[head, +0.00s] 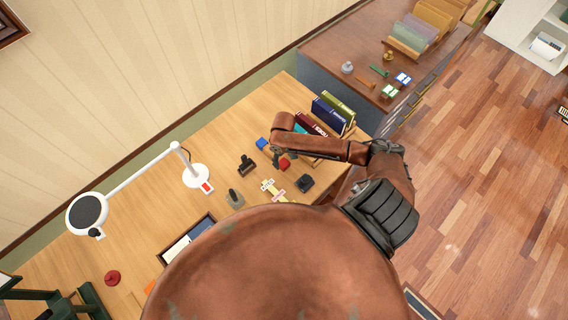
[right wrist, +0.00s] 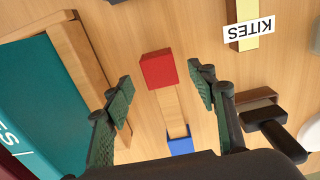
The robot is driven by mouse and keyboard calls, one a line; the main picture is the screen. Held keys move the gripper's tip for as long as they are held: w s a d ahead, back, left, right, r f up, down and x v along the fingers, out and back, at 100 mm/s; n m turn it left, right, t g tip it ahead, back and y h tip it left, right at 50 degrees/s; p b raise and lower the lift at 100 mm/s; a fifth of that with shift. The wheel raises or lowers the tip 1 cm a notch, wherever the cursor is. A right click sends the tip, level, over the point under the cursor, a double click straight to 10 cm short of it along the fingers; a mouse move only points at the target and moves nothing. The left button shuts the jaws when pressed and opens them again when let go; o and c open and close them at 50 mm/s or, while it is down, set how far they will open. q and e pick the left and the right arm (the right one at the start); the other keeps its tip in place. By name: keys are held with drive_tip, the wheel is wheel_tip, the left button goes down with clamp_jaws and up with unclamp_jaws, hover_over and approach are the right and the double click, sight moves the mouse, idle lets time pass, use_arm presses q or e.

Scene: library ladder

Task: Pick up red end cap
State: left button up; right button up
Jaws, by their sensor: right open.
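The red end cap (right wrist: 158,69) is a small red block on one end of a short wooden bar (right wrist: 173,108), with a blue block (right wrist: 180,142) on the other end. In the head view the red cap (head: 285,163) shows beside my right gripper (head: 279,155). In the right wrist view my right gripper (right wrist: 161,82) is open and empty. Its green-padded fingers stand on either side of the red cap, apart from it. My left gripper is not in view.
A row of books (head: 333,113) in a wooden holder stands close by. A black stamp (head: 246,164), word cards (head: 272,190) and a dark block (head: 304,183) lie around. A white lamp (head: 195,176) stands left. Bare desk (head: 150,225) lies left of the tray.

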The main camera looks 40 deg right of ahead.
sight(284, 163)
drive_tip(key=f, duration=0.3)
drive_tip(key=shift+s+f, duration=0.2)
drive_tip(key=shift+f, duration=0.1)
drive_tip(key=c, duration=0.9)
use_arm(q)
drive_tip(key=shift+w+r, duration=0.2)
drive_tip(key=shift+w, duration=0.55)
use_arm(e)
drive_tip(key=shift+c, duration=0.6)
